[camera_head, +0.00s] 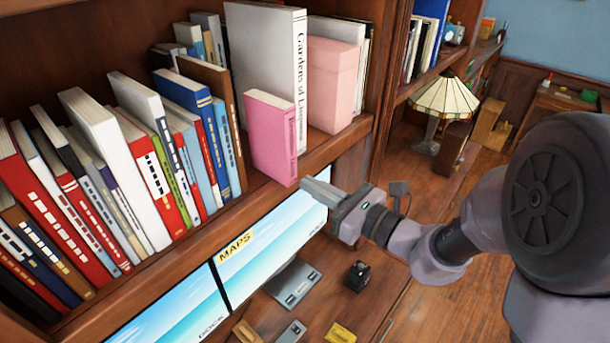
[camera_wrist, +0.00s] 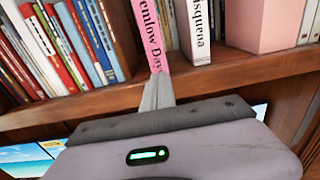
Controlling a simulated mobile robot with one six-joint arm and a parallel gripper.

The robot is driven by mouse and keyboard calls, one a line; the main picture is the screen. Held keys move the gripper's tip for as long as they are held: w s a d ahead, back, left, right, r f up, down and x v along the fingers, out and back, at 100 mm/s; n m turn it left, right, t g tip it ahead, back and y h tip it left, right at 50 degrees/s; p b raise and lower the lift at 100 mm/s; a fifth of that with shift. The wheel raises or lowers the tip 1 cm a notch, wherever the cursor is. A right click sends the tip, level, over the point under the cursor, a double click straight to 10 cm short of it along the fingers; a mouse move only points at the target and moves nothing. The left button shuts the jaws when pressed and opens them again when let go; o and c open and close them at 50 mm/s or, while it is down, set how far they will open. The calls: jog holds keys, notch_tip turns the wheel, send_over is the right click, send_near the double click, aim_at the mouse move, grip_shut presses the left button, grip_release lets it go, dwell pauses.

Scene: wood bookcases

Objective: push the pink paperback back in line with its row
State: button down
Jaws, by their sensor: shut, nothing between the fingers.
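The pink paperback (camera_head: 270,138) stands upright on the bookcase shelf, its spine jutting out past the tall white book beside it, close to the shelf's front edge. In the wrist view its pink spine (camera_wrist: 150,35) is at the top, left of the white spine. My gripper (camera_head: 310,184) is shut and empty, just below and in front of the foot of the pink spine. In the wrist view the closed fingertips (camera_wrist: 158,78) line up with the spine's lower end. I cannot tell whether they touch it.
The tall white book (camera_head: 268,62) stands right behind the pink paperback, with a pale pink box (camera_head: 332,84) to its right. Several leaning books (camera_head: 140,165) fill the shelf's left. Below are screens (camera_head: 262,250) and a desk. A lamp (camera_head: 445,98) stands at right.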

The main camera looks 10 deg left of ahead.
aim_at(292, 176)
jog(key=shift+x, duration=1.2)
jog(key=x, duration=0.5)
jog(key=shift+a, duration=0.1)
jog(key=shift+s, duration=0.1)
